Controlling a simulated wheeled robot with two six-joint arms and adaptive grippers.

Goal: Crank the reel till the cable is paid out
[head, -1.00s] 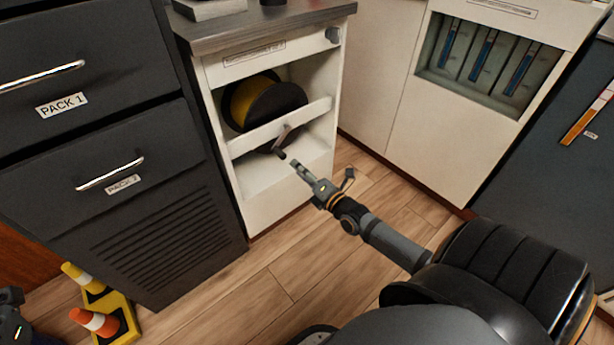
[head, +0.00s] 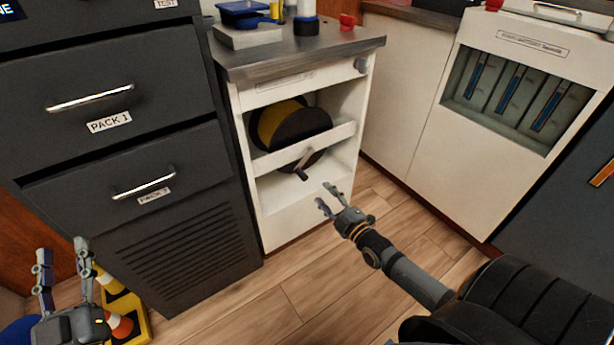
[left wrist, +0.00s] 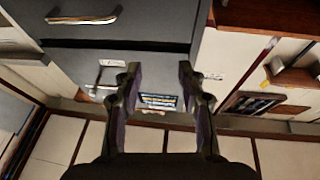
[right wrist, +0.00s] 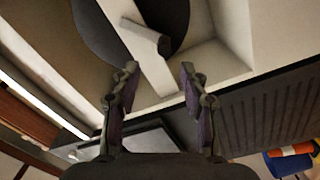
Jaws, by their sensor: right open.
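The reel (head: 290,124), yellow cable between dark flanges, sits in the upper opening of a white cabinet behind a white rail. Its grey crank (head: 306,158) is at the front, with a dark handle (head: 301,174) at its lower end. My right gripper (head: 328,196) is open and empty, in front of the cabinet, a little right of and below the handle and apart from it. In the right wrist view, the crank (right wrist: 146,35) and dark flange (right wrist: 172,15) lie beyond the open fingers. My left gripper (head: 60,258) is open and empty at the lower left.
A dark drawer unit (head: 120,120) with chrome handles stands left of the cabinet. A grey countertop (head: 300,52) is above the reel. Small cones on a yellow base (head: 135,318) stand by my left gripper. The wood floor (head: 300,275) before the cabinet is clear.

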